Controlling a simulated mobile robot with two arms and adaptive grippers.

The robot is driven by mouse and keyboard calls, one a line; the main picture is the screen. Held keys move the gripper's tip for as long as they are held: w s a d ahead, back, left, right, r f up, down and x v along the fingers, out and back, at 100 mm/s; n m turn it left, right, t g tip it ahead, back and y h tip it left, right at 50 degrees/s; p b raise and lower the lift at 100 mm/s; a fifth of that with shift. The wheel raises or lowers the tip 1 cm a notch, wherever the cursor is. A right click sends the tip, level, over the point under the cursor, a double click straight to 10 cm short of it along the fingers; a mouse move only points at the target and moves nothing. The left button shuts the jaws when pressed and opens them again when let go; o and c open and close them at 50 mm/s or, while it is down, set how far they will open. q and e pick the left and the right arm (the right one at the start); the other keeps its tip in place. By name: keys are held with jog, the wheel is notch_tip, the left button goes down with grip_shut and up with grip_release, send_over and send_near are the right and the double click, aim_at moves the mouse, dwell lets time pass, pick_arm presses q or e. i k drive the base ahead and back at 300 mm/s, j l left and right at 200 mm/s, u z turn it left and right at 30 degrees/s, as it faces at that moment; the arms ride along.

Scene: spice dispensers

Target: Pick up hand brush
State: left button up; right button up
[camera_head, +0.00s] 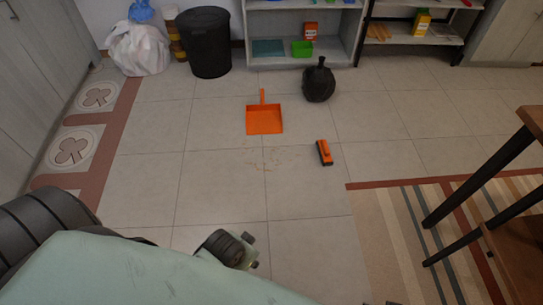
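The hand brush (324,152), with an orange top and dark sides, lies on the tiled floor right of centre. An orange dustpan (264,120) lies on the floor up and left of it, its handle pointing away. My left arm comes in from the left. The dark end part, which seems to be my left gripper (232,249), is low in the picture, partly behind my pale green body. It is well short of the brush and apart from it. Its fingers do not show clearly. My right gripper does not show.
Light crumbs (264,160) lie between dustpan and brush. A dark round vase (319,82) stands behind them. A striped rug (385,235) and dark-legged wooden furniture (490,185) are at right. A black bin (206,42) and white bag (139,50) stand at back left. The floor around the brush is clear.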

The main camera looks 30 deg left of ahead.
aim_at(324, 152)
jog(key=i+j, duration=0.1)
jog(key=i, duration=0.45)
jog(key=i+j, duration=0.15)
jog(key=i, duration=0.45)
jog(key=l+z, duration=0.05)
